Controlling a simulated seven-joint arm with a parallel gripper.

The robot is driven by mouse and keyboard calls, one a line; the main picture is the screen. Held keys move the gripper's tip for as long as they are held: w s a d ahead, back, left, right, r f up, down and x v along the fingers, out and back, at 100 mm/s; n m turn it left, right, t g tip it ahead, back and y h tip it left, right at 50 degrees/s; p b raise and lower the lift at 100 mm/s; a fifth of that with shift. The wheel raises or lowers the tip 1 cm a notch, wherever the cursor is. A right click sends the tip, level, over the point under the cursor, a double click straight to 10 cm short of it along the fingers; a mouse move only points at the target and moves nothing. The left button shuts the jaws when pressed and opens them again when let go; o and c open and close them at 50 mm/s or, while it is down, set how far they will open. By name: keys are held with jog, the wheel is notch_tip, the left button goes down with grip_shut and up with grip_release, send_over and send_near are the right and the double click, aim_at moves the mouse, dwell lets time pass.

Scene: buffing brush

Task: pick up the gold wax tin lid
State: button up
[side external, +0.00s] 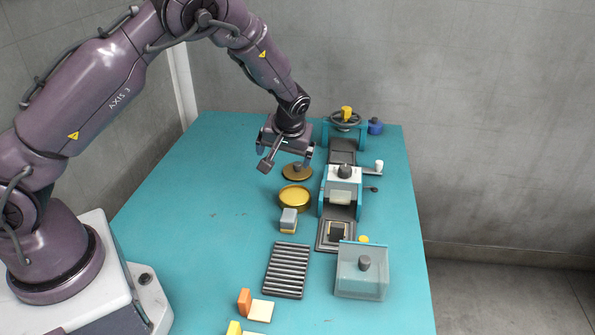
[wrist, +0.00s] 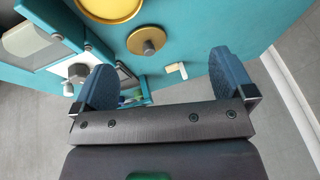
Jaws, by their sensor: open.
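The gold wax tin lid (side external: 288,174) is a flat brownish-gold disc with a grey knob on top. It lies on the teal table, just behind the open round gold tin (side external: 295,198). In the wrist view the lid (wrist: 139,36) is at upper middle, beyond the fingertips, with the tin (wrist: 108,8) cut off at the top edge. My gripper (side external: 287,162) is above the lid in the side view, tilted, with its fingers spread and nothing between them. In the wrist view my gripper (wrist: 164,72) shows two blue finger pads far apart. The lid is clear of both fingers.
A teal-framed machine with a white block (side external: 343,174) stands close right of the lid. A handwheel (side external: 345,119) is behind it. A grey-topped brush block (side external: 289,217) and a ribbed rack (side external: 287,270) lie in front. The table's left side is clear.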

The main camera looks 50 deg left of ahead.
jog(key=n+t, duration=0.2)
send_near(298, 163)
notch_tip(298, 163, up, 2)
jog(key=d, duration=0.2)
jog(key=shift+n+y, duration=0.3)
jog(key=shift+n, duration=0.1)
jog(key=x, duration=1.2)
jog(key=shift+s+a+f, duration=0.25)
jog(key=shift+a+f, duration=0.1)
jog(key=shift+a, duration=0.05)
jog(key=c, duration=0.7)
